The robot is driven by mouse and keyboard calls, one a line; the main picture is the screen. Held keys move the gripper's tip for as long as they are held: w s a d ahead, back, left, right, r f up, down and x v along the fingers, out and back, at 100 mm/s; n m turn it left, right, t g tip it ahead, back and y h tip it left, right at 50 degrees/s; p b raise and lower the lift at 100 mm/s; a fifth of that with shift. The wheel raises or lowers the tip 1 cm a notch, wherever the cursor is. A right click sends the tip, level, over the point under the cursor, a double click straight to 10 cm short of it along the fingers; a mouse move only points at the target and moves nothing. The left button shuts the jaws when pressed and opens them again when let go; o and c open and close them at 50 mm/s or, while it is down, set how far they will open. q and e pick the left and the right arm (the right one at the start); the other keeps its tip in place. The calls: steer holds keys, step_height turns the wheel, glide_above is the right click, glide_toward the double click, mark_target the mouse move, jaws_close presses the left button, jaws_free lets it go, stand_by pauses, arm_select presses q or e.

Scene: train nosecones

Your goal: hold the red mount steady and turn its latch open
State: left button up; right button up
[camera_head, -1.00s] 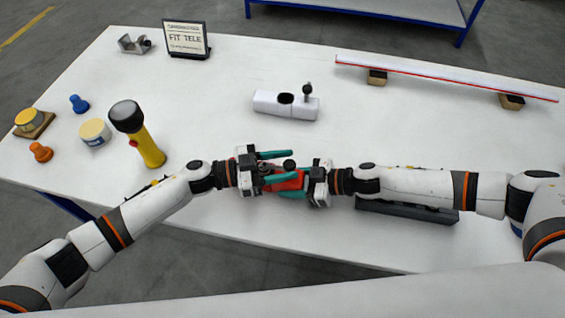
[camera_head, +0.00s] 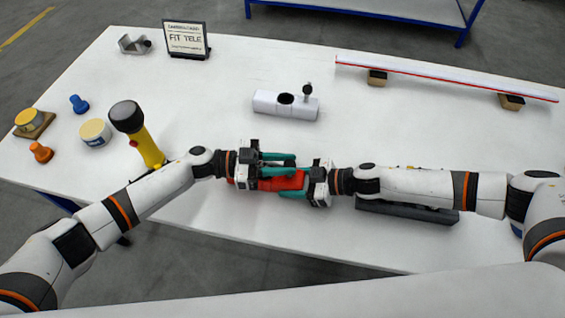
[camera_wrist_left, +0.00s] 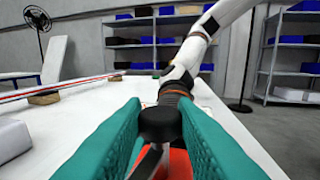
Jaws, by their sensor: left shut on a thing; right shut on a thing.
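The red mount (camera_head: 283,181) lies near the front edge of the table, between my two grippers. It also shows as a red patch low in the left wrist view (camera_wrist_left: 180,163). My right gripper (camera_head: 296,188) comes in from the right and is shut on the red mount. My left gripper (camera_head: 277,162) is above and to the left of it, with teal fingers. In the left wrist view a black round knob on a lever, the latch (camera_wrist_left: 160,124), sits between the teal fingers, which are shut on it. In the head view the fingers hide the knob.
A white mount with an upright black knob (camera_head: 287,105) stands behind the grippers. A yellow flashlight (camera_head: 147,146) stands to the left, close to my left arm. A dark rail (camera_head: 408,211) lies under my right arm.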

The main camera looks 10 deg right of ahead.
mark_target(283, 166)
arm_select(q)
steer(key=m+g, duration=0.1)
steer(key=g, duration=0.1)
steer(key=m+g+y, duration=0.1)
steer(key=m+g, duration=0.1)
steer(key=m+g+y, duration=0.1)
steer(key=g, duration=0.2)
steer(key=shift+w+d+m, duration=0.2)
steer(key=shift+w+m, duration=0.1)
steer(key=shift+w, duration=0.05)
steer(key=shift+w+f+m+g+y, duration=0.1)
steer(key=shift+f+m+g+y, duration=0.05)
steer(key=shift+m+g+y, duration=0.85)
steer(key=shift+g, duration=0.5)
steer(key=o, duration=1)
steer(key=shift+r, duration=0.25)
step_height(283, 166, up, 10)
steer(key=shift+f, duration=0.15)
